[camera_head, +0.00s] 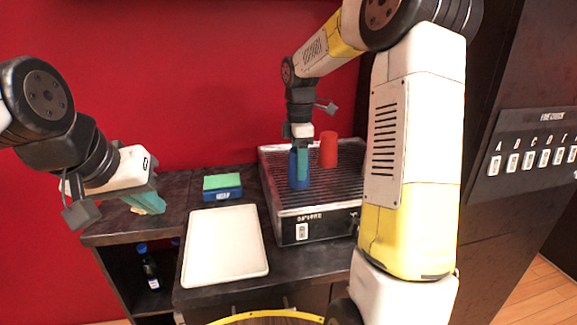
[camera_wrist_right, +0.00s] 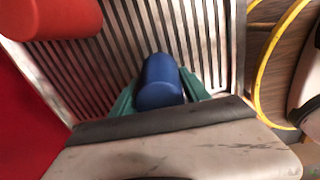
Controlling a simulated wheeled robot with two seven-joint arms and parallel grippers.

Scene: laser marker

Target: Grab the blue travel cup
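The blue travel cup (camera_head: 293,170) stands upright on the slatted bed of the machine. My right gripper (camera_head: 303,165) reaches down over it from above, with a teal finger in front of the cup. In the right wrist view, the blue cup (camera_wrist_right: 160,82) lies between the two teal fingers of my right gripper (camera_wrist_right: 160,88), one on each side. No clear gap shows between fingers and cup, but I cannot tell whether they grip it. My left gripper (camera_head: 148,203) is off at the left, away from the cup, its finger opening unclear.
A red cup (camera_head: 328,150) stands just right of the blue one on the slatted machine (camera_head: 315,208). A white tray (camera_head: 224,245) and a green-topped blue sponge-like block (camera_head: 222,187) lie on the dark counter. A dark bottle (camera_head: 149,268) stands on the shelf below.

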